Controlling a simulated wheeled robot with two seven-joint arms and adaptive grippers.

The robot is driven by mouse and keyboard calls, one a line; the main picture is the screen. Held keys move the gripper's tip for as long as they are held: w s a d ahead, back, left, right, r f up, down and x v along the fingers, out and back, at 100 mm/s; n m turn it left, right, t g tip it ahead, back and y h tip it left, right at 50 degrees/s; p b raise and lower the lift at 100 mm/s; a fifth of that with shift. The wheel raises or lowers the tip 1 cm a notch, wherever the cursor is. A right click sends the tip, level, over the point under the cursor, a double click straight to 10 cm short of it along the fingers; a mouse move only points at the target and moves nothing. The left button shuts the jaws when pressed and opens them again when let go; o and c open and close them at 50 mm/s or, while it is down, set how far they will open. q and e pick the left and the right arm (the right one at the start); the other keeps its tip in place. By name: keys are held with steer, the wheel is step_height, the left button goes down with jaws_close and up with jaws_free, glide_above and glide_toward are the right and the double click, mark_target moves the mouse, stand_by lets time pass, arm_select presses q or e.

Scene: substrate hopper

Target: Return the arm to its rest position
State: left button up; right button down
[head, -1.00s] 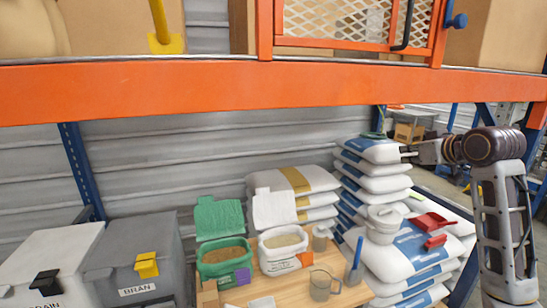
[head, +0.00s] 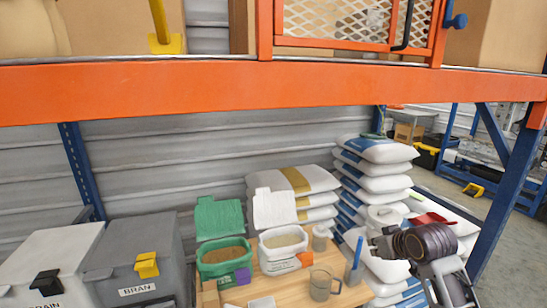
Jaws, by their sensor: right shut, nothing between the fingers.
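My right gripper (head: 376,243) is low on the right, in front of the lower stack of white and blue sacks (head: 387,271). It is shut with nothing in it and points left. My left gripper is out of view.
An orange shelf beam (head: 250,90) crosses above. A wooden table (head: 288,287) holds a green bin (head: 223,258), a white bin (head: 283,248) and a clear jug (head: 322,285).

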steer(key=s+a+f+g, duration=0.3)
steer(key=s+a+f, duration=0.1)
steer(key=s+f, duration=0.85)
steer(key=s+a+f+g, duration=0.2)
steer(key=s+a+f, duration=0.2)
steer(key=s+f, duration=0.8)
steer(key=s+f+g, duration=0.1)
steer(key=s+f, duration=0.2)
steer(key=f, duration=1.2)
steer(key=s+f+g, duration=0.1)
steer(key=s+f, duration=0.1)
steer(key=f, duration=1.2)
steer(key=s+d+f, duration=0.2)
steer(key=s+f, duration=0.8)
steer(key=s, duration=0.1)
steer(key=s+d+f+g, duration=0.1)
steer(key=s+d+f, duration=0.1)
steer(key=s+f, duration=0.8)
steer(key=shift+s+d+f+h, duration=0.15)
steer(key=shift+s+f+h, duration=0.25)
steer(key=shift+s, duration=0.45)
